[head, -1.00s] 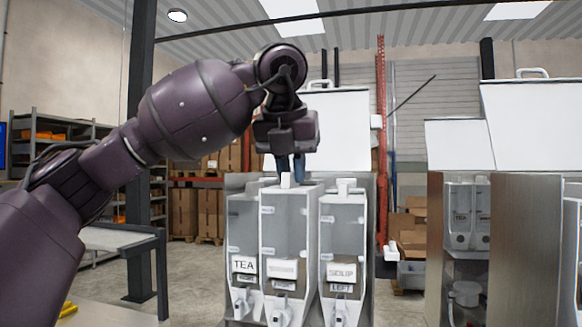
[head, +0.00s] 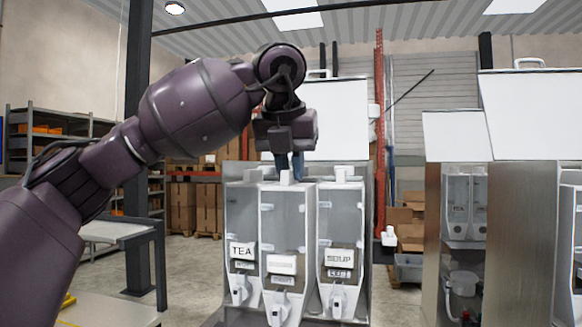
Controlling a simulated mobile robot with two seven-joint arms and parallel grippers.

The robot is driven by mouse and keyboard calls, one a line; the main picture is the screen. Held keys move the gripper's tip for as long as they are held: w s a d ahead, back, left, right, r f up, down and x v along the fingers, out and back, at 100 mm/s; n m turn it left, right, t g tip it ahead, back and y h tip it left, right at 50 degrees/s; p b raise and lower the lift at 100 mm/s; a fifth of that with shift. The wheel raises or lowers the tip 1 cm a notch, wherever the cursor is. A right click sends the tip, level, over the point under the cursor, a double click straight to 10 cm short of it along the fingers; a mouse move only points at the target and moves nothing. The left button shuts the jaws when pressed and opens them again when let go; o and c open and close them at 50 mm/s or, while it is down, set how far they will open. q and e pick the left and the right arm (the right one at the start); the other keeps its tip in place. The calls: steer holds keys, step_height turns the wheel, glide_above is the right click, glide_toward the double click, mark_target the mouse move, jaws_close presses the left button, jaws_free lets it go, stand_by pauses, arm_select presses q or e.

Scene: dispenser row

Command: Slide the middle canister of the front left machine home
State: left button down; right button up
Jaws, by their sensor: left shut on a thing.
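The front left machine (head: 370,215) stands in the middle of the view, with three upright canisters in a row. The middle canister (head: 282,228) has a pale label and stands forward of its neighbours. The left canister (head: 243,212) reads TEA and the right canister (head: 341,218) reads SOUP. My left gripper (head: 289,170) is above the middle canister, pointing down, with its blue fingers shut on that canister's top block (head: 287,177). The fingertips are partly hidden behind the block. My right gripper is not in view.
A second machine (head: 465,205) with an open front stands at the right. A grey side table (head: 110,230) is at the left under my arm. Cardboard boxes (head: 195,208) and a red post (head: 380,130) are behind. Floor shows between the two machines.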

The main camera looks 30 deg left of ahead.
arm_select(q)
steer(key=c, duration=1.1)
jaws_free()
steer(key=shift+o, duration=0.2)
steer(key=v, duration=1)
steer(key=shift+r, duration=0.4)
steer(key=shift+s, duration=0.15)
steer(key=shift+c, duration=0.2)
